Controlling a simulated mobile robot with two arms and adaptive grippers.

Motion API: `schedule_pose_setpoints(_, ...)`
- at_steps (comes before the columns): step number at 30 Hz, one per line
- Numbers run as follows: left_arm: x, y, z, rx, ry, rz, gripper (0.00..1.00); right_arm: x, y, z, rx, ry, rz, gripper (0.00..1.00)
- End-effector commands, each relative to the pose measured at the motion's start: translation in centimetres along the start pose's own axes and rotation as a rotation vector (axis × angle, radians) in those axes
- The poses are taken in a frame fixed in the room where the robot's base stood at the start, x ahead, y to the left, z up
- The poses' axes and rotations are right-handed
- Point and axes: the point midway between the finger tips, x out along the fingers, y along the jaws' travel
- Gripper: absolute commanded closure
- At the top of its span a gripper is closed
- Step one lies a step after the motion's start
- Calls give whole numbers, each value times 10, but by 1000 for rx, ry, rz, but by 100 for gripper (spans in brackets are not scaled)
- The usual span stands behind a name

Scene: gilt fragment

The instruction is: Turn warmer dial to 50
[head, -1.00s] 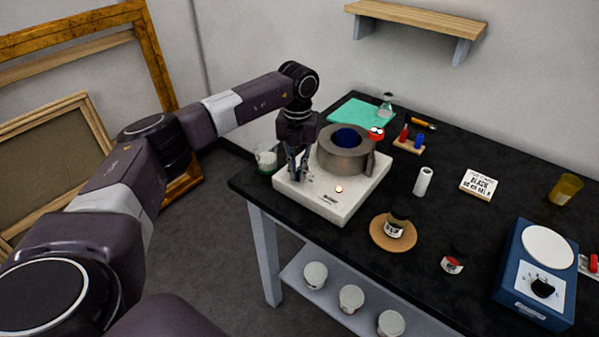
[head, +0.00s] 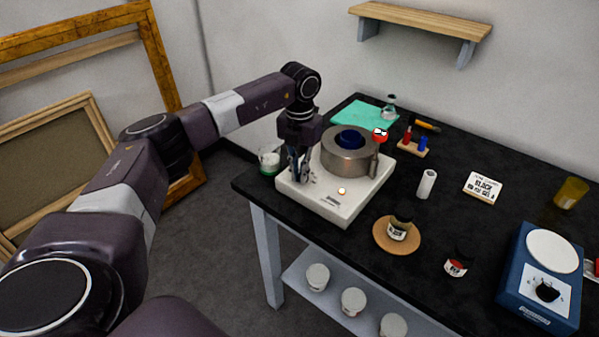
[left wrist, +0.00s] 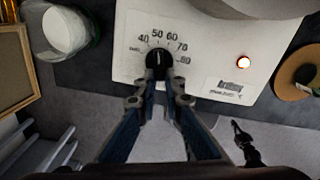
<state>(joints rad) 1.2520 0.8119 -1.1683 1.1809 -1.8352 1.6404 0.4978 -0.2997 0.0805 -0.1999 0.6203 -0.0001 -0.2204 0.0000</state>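The warmer (head: 352,208) is a white box with a thick grey metal ring (head: 350,160) on top, near the table's left corner. Its black dial (left wrist: 157,62) shows in the left wrist view, with marks from 40 to 80 around it. The dial's white line points up, close to the 50 mark. My left gripper (left wrist: 160,78) has its two fingertips at the dial's sides and appears closed on it. In the head view the left gripper (head: 300,180) hides the dial. My right gripper is not in view.
A glass jar (head: 269,160) stands left of the warmer. A dark jar (head: 398,232) on a round wooden board, a white cylinder (head: 426,184), a label card (head: 483,187) and a blue scale-like device (head: 535,285) stand to the right. Black tabletop lies bare between them.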

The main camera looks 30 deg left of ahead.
Motion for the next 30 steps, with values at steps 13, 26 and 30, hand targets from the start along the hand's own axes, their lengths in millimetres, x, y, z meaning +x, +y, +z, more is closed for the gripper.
schedule_pose_setpoints(13, -2, 0, 1, -1, -2, 0, 74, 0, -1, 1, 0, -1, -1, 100)
schedule_pose_setpoints(26, -73, 0, 2, -2, -7, -2, 74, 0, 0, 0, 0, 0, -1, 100)
schedule_pose_setpoints(30, -98, 0, 1, -2, -6, -2, 74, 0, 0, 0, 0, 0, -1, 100)
